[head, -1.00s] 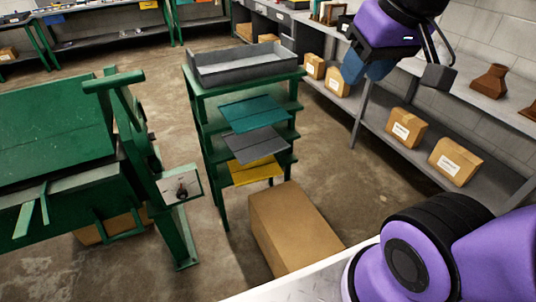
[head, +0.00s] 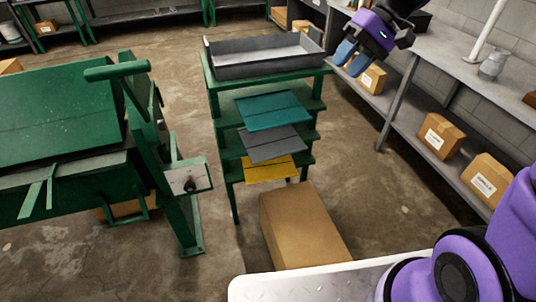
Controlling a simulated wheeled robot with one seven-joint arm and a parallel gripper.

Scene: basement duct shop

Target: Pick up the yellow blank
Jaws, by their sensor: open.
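The yellow blank (head: 270,168) lies on the lowest visible shelf of a green rack (head: 228,130). Its front part sticks out past the shelf edge. A grey blank (head: 272,145) is on the shelf above it and a teal blank (head: 273,111) on the shelf above that. Both partly cover the view down onto the yellow blank's rear. My gripper (head: 345,58), with blue fingers, is open and empty. It is up and to the right of the rack in the picture, apart from all three blanks.
A grey tray (head: 265,58) sits on the rack's top. A cardboard box (head: 302,228) stands on the floor close in front of the rack. A green machine (head: 165,165) stands to the left. A grey shelf unit (head: 455,170) with boxes lines the right wall.

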